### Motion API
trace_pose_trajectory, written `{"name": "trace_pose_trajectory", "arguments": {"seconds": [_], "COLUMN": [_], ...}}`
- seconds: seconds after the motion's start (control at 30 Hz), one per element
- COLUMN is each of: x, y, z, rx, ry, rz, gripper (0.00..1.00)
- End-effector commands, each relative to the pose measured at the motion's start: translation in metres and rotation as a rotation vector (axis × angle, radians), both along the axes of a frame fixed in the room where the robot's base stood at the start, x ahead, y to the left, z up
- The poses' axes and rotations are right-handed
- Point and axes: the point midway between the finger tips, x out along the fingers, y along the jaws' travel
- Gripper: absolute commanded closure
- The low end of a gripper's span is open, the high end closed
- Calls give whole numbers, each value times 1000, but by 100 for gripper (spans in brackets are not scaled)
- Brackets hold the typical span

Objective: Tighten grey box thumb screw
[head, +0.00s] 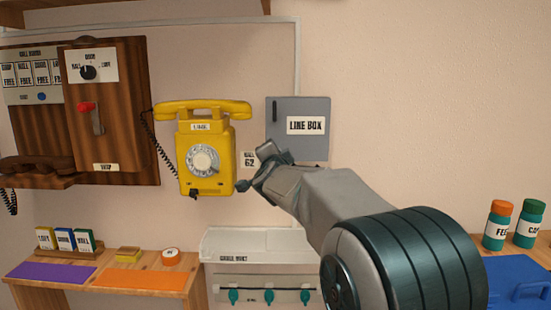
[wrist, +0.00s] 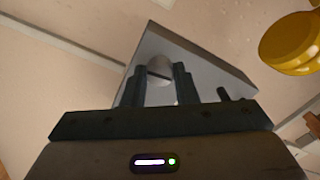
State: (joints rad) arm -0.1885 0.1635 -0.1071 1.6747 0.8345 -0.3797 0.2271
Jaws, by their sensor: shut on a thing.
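The grey box (head: 312,146), labelled LINE BOX, is fixed on the wall right of the yellow phone. It also shows in the wrist view (wrist: 213,78). Its round thumb screw (wrist: 160,67), with a dark slot across it, sits between my fingers in the wrist view. My gripper (wrist: 160,80) is shut on the screw, one finger on each side. In the head view my gripper (head: 262,168) is at the box's lower left corner, and the screw is hidden there.
The yellow phone (head: 212,116) hangs close left of my gripper, and part of it shows in the wrist view (wrist: 295,42). A small "62" label (head: 248,160) is on the wall between them. Below stands a white cabinet (head: 230,245). Jars (head: 497,225) stand at the right.

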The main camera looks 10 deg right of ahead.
Motion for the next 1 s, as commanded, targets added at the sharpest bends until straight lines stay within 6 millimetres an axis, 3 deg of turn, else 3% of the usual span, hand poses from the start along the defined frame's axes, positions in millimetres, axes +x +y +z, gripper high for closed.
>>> {"name": "trace_pose_trajectory", "arguments": {"seconds": [0.43, 0.47, 0.53, 0.83, 1.0], "x": [0, 0, 0, -1, -14], "y": [1, 1, 1, 0, 3], "z": [-1, -1, -1, 0, 1], "rx": [8, 8, 8, 8, 9], "ry": [1, 1, 1, 0, -2], "rz": [3, 3, 3, 0, 1], "gripper": [96, 68, 52, 52, 52]}}
